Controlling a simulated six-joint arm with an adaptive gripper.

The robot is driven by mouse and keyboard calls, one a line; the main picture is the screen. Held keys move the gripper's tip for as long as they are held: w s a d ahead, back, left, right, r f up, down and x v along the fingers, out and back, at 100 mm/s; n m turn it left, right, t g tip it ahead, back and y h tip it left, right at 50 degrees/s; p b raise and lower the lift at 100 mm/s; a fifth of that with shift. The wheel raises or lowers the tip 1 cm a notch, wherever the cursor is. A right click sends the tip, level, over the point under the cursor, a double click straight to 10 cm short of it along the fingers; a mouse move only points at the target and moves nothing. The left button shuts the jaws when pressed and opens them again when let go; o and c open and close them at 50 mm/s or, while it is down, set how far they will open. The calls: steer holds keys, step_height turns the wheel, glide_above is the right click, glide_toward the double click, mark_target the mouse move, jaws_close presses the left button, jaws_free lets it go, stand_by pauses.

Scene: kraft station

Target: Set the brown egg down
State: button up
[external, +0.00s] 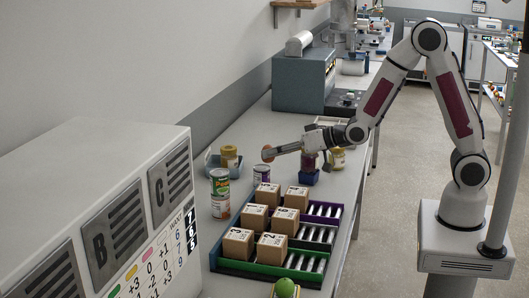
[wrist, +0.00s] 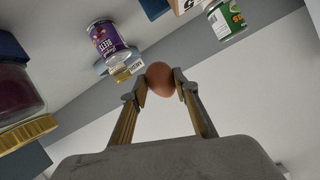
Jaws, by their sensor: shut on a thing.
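The brown egg (wrist: 160,78) is pinched between the two fingertips of my gripper (wrist: 163,90) in the wrist view. My gripper is shut on it. In the external view the egg (external: 267,153) shows at the tip of my gripper, which reaches left over the table. It is held in the air, above and near a purple-labelled can (external: 261,175). This can also shows in the wrist view (wrist: 110,40). I cannot tell the exact height of the egg above the table.
A green-labelled can (external: 220,190) stands at the left, with a yellow-lidded jar (external: 229,156) behind it. Several cardboard boxes (external: 255,217) sit on a rack with coloured lanes (external: 318,236). A blue holder (external: 309,176) with a jar stands under my wrist. A green ball-like thing (external: 285,288) is in front.

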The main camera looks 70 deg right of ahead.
steer(key=shift+r, duration=0.2)
steer(key=shift+r, duration=2.3)
steer(key=shift+w+d+r, duration=0.1)
steer(key=shift+w+r, duration=0.15)
steer(key=shift+r, duration=0.05)
steer(key=shift+w+d+r+n+g+y, duration=0.5)
steer(key=shift+w+d+r+n+y, duration=2)
steer(key=shift+w, duration=2.5)
steer(key=s+d+f+n+g+y, duration=0.2)
steer(key=s+d+f+y, duration=0.1)
steer(key=d+f, duration=0.7)
steer(key=shift+f+n, duration=0.3)
steer(key=shift+f, duration=0.85)
